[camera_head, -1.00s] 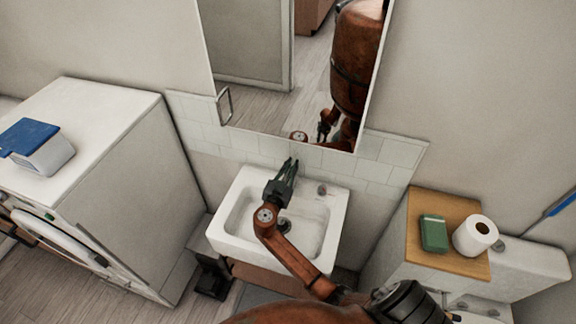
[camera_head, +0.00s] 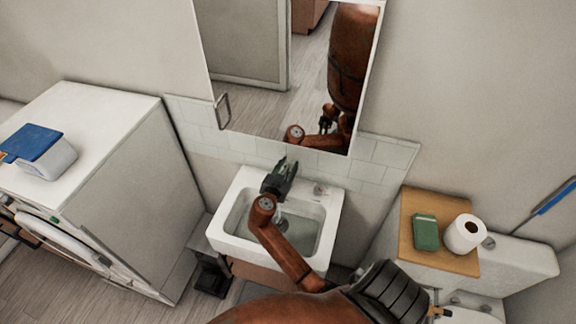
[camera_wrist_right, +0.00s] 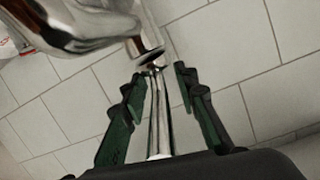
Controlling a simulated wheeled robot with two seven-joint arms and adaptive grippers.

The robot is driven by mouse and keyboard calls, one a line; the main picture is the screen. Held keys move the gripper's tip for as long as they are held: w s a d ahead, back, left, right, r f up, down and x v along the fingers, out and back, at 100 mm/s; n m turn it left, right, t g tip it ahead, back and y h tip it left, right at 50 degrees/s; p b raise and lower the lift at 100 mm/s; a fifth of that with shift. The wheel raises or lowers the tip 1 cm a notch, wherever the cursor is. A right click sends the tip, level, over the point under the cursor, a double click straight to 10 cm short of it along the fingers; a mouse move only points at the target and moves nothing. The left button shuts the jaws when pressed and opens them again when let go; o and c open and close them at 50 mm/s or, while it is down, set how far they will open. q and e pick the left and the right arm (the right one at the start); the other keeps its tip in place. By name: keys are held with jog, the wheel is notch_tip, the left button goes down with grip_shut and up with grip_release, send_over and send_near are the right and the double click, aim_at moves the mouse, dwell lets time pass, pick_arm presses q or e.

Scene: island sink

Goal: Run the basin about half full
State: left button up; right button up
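The white basin (camera_head: 222,243) is below the mirror. A pale streak (camera_head: 279,211), apparently running water, shows inside it near the drain. My arm hides part of the inside, and I cannot read a water level. My right gripper (camera_head: 286,165) is over the back rim and hides the tap in the head view. In the right wrist view, the chrome tap (camera_wrist_right: 75,25) is at the upper left. A slim chrome part (camera_wrist_right: 157,110), seemingly its lever, lies between the fingers of my right gripper (camera_wrist_right: 158,95). The fingers stand apart, with gaps on both sides. My left gripper is not in view.
A mirror (camera_head: 270,70) hangs above the basin. A white washing machine (camera_head: 125,190) stands at left with a blue-lidded box (camera_head: 50,160). At right, a wooden shelf top (camera_head: 440,258) holds a green item (camera_head: 425,232) and a paper roll (camera_head: 464,234).

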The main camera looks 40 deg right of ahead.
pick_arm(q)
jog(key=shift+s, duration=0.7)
pick_arm(e)
jog(key=shift+v, duration=3.7)
